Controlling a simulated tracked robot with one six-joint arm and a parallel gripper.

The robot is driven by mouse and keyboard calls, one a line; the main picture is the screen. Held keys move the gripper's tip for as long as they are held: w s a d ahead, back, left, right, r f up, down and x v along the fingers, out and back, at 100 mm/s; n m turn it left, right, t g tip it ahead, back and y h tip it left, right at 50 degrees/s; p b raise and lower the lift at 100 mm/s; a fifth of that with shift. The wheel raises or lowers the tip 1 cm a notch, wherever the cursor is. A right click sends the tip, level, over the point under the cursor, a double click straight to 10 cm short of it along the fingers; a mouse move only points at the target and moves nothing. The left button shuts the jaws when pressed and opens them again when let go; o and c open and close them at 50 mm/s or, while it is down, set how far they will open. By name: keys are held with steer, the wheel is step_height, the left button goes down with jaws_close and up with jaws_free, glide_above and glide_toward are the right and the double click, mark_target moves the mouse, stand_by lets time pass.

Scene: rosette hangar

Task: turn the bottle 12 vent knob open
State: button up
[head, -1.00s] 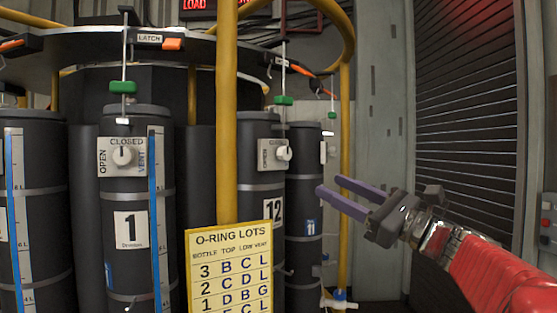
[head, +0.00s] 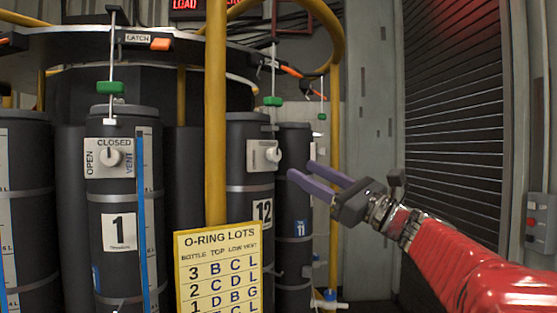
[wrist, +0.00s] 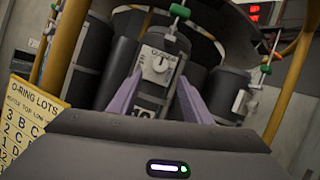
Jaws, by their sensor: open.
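Bottle 12 (head: 249,180) is a dark grey upright cylinder behind the yellow post in the head view. Its white vent knob (head: 273,154) sits on a pale plate near the top, seen from the side. In the wrist view the knob (wrist: 160,65) shows nearly face on, its mark seeming to point up towards the CLOSED lettering. My gripper (head: 301,172) is open and empty, its two purple fingers reaching left towards bottle 12. The fingertips look apart from the knob, a little below and right of it in the head view. In the wrist view the fingers frame the bottle below the knob.
A yellow post (head: 215,120) and the O-ring lots sign (head: 218,270) stand left of bottle 12. Bottle 11 (head: 294,205) is behind right, and bottle 1 (head: 122,200) is at left. Another yellow pole (head: 334,200) rises behind my gripper. A shutter (head: 450,120) is at right.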

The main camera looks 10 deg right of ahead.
mark_target(277, 157)
steer(key=x, duration=0.8)
steer(key=shift+w+a+r, duration=0.15)
steer(key=shift+w+a, duration=0.1)
steer(key=shift+c, duration=0.6)
steer(key=c, duration=0.9)
steer(key=shift+c, duration=0.3)
